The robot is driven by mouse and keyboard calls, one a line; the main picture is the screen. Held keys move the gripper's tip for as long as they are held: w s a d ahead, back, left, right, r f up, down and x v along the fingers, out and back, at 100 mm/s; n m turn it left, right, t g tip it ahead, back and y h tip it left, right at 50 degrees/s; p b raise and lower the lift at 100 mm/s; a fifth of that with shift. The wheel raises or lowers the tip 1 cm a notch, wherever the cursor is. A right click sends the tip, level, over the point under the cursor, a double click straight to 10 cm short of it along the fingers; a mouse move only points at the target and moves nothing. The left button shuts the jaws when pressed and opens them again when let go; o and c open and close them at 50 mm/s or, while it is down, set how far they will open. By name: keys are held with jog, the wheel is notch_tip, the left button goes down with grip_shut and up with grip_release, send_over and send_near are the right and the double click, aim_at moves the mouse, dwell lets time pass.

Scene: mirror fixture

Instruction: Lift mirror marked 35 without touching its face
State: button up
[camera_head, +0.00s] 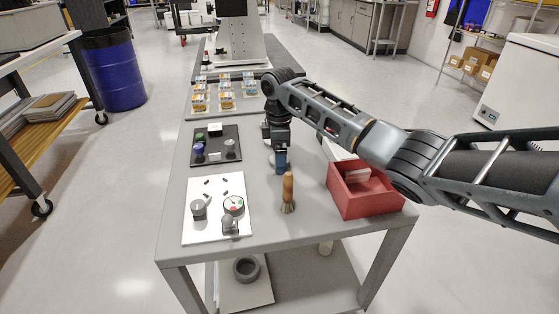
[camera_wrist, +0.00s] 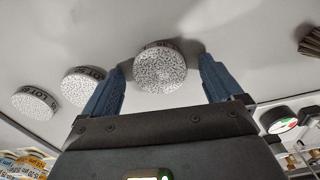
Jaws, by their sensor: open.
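My gripper (camera_head: 281,160) points down over the grey table, its blue fingers open. In the wrist view the open gripper (camera_wrist: 162,64) has one finger on each side of a round mirror (camera_wrist: 160,72) with a speckled face and a dark, lettered rim band. A gap shows between the mirror and each finger. Two similar mirrors, a nearer one (camera_wrist: 82,87) and a farther one (camera_wrist: 34,103), lie to the left in a row. My arm hides most of the mirrors in the head view.
A wooden-handled brush (camera_head: 288,187) stands in front of my gripper. A red bin (camera_head: 365,205) is to the right, beneath my arm. A white panel with gauges (camera_head: 212,233) and a black tray (camera_head: 229,158) lie left. Several small labelled containers (camera_head: 226,98) stand behind.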

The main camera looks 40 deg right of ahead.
jog(key=c, duration=1.2)
jog(key=shift+r, duration=0.1)
